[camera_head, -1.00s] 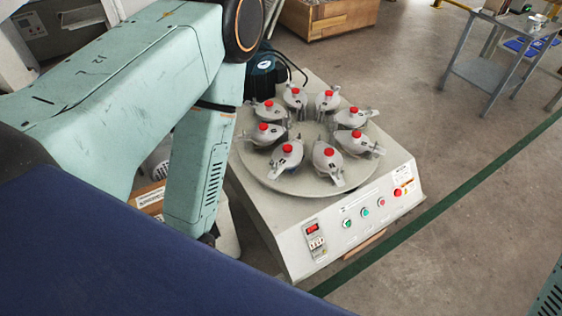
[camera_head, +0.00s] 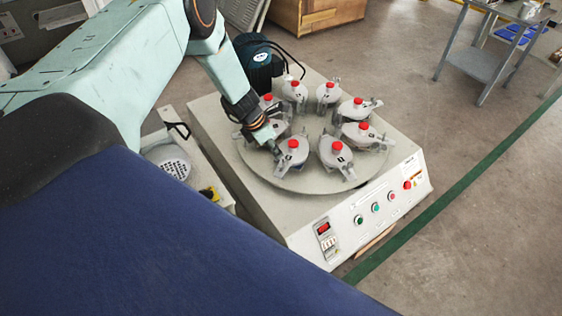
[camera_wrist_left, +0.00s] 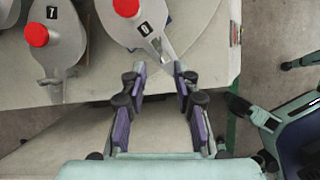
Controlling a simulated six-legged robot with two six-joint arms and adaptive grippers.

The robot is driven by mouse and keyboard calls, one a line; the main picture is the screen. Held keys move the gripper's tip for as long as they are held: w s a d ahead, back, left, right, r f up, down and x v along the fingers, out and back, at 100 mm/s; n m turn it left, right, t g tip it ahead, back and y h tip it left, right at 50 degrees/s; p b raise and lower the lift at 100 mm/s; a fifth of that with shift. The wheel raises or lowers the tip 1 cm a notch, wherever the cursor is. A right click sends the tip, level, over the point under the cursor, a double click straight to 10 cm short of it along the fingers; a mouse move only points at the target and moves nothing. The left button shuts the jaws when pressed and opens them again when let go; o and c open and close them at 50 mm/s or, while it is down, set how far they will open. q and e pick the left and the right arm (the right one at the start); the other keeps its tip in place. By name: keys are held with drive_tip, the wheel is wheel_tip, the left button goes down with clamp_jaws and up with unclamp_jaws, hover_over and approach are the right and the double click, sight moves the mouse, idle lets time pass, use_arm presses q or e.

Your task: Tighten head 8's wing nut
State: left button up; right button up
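Head 8 (camera_wrist_left: 138,25), a grey lidded pot with a red knob and a black "8" label, is at the top of the left wrist view. Its narrow grey wing nut end (camera_wrist_left: 166,49) points down towards my left gripper (camera_wrist_left: 160,70). The gripper's two purple-padded fingers are apart with a clear gap, and the wing nut end lies just ahead of and between the tips. I cannot tell whether they touch it. In the head view, my left gripper (camera_head: 275,147) is low beside the near-left heads on the round plate (camera_head: 310,180).
Head 7 (camera_wrist_left: 54,35) is close on the left in the left wrist view. Several more red-knobbed heads ring the plate. The machine's front panel (camera_head: 375,207) has buttons and a switch. A dark motor (camera_head: 256,62) stands behind; open floor lies right.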

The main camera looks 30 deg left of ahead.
sight(282, 162)
use_arm(q)
drive_tip(key=b+x, duration=0.3)
drive_tip(key=x, duration=0.3)
drive_tip(key=shift+w+d+f, duration=0.1)
drive_tip(key=shift+f, duration=0.25)
drive_tip(key=shift+w+d+f+b, duration=0.15)
drive_tip(key=shift+f+b, duration=0.1)
drive_tip(key=shift+b, duration=0.1)
drive_tip(key=shift+f, duration=0.15)
drive_tip(key=shift+c, duration=0.4)
clamp_jaws()
